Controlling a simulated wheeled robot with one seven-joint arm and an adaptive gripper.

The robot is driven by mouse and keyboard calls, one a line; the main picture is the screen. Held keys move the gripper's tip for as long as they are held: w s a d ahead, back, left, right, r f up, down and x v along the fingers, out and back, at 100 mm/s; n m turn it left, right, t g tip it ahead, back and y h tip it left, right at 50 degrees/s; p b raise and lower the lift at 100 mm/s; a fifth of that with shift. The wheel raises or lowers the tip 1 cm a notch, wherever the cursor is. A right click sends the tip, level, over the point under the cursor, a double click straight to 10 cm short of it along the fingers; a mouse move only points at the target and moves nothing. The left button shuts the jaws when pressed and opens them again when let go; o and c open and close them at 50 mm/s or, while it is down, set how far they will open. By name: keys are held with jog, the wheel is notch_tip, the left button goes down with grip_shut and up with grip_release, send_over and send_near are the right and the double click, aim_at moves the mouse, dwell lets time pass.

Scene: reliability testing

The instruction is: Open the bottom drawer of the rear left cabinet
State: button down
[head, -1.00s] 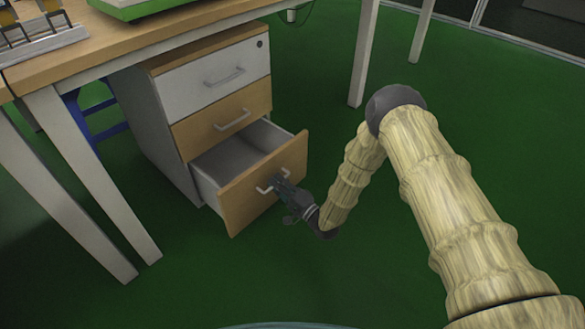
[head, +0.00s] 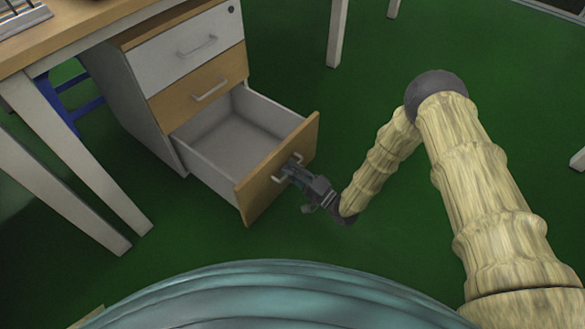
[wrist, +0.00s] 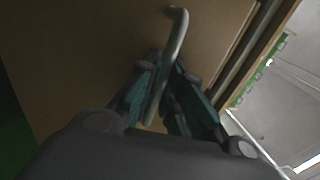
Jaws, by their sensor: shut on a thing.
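The cabinet (head: 128,97) stands under the desk, with a white top drawer (head: 188,56) and a wood-fronted middle drawer (head: 197,92), both closed. The bottom drawer (head: 281,171) is pulled well out, and its pale inside (head: 235,140) looks empty. My gripper (head: 292,173) is at the bottom drawer's front, shut on its handle (head: 277,178). In the wrist view the handle (wrist: 178,50) runs between the two teal fingers (wrist: 160,100), close to the wooden front (wrist: 90,50).
The desk's pale legs (head: 75,155) stand left of the cabinet, with a blue frame (head: 82,112) behind them. Another table leg (head: 337,35) is at the back. Green floor (head: 290,80) is open right of the drawer.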

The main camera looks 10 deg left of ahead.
jog(key=c, duration=1.5)
grip_release()
jog(key=shift+c, duration=0.2)
jog(key=shift+d, duration=0.1)
jog(key=v, duration=1.2)
